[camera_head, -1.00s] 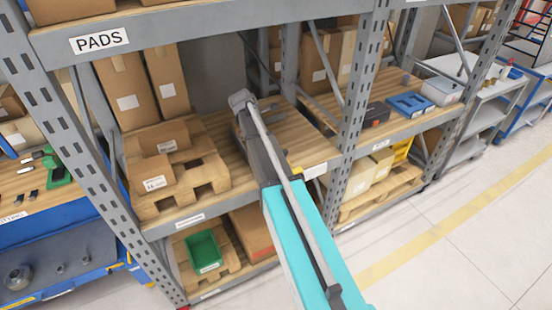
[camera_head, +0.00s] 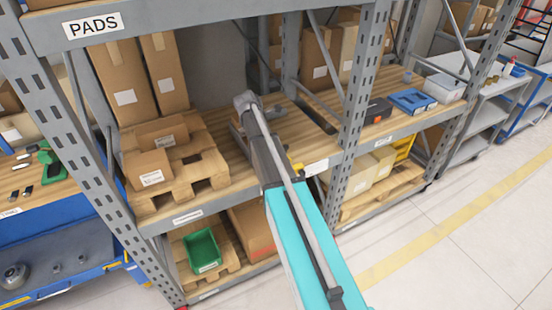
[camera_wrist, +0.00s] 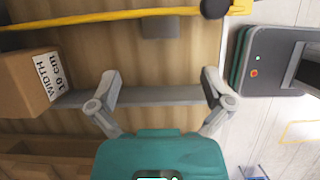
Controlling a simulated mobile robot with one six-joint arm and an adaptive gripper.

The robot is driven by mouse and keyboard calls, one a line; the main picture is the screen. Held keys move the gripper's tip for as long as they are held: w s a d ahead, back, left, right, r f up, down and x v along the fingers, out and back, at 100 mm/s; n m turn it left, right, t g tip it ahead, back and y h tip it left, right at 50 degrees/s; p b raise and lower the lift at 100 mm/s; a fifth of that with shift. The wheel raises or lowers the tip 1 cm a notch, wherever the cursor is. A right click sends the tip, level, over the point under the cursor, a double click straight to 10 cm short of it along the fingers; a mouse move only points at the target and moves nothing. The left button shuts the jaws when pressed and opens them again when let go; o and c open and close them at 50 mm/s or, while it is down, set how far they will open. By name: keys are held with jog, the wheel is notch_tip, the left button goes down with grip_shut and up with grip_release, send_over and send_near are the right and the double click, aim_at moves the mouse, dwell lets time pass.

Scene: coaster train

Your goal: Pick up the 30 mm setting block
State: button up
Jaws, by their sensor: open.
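My gripper (camera_wrist: 161,82) is open in the wrist view, its two grey fingers spread wide with nothing between the tips. A plain grey block (camera_wrist: 160,26) lies on the wooden shelf board beyond the fingertips, apart from them. It may be the 30 mm setting block, but no marking on it is readable. A long grey bar (camera_wrist: 165,96) crosses the picture behind the fingers.
A cardboard box marked 10 cm (camera_wrist: 28,82) stands left of the fingers. A yellow bar (camera_wrist: 105,16) with a black knob crosses the top. In the head view, a rack upright (camera_head: 358,110) stands right of my arm, and a wooden pallet with boxes (camera_head: 205,168) lies left.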

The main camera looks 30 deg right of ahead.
jog(key=shift+b+x, duration=1.9)
jog(key=shift+x, duration=0.5)
jog(key=shift+f, duration=0.1)
jog(key=shift+b+x, duration=2.35)
jog(key=shift+x, duration=0.15)
jog(key=shift+s+d, duration=0.1)
jog(key=shift+d, duration=0.05)
jog(key=c, duration=1.3)
jog(key=shift+o, duration=0.2)
jog(key=shift+r, duration=0.25)
